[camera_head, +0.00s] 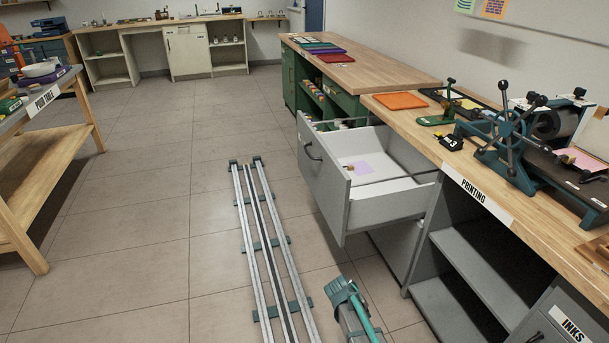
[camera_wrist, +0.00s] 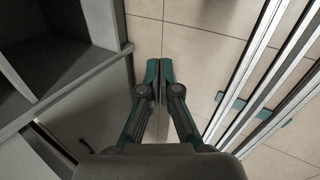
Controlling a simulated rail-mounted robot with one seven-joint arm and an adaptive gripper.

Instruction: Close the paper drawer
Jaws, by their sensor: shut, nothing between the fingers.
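The paper drawer (camera_head: 328,187) is a grey drawer pulled well out from under the wooden printing bench in the head view. Its front has a dark bar handle (camera_head: 312,151). Grey cabinet parts (camera_wrist: 75,80) are left of the fingers there. I cannot tell whether any of them belongs to the paper drawer.
A floor rail (camera_head: 264,240) runs along the bench, and shows in the wrist view (camera_wrist: 265,75). Open grey shelves (camera_head: 470,265) are right of the drawer. A press (camera_head: 510,125) and an orange tray (camera_head: 400,100) stand on the bench.

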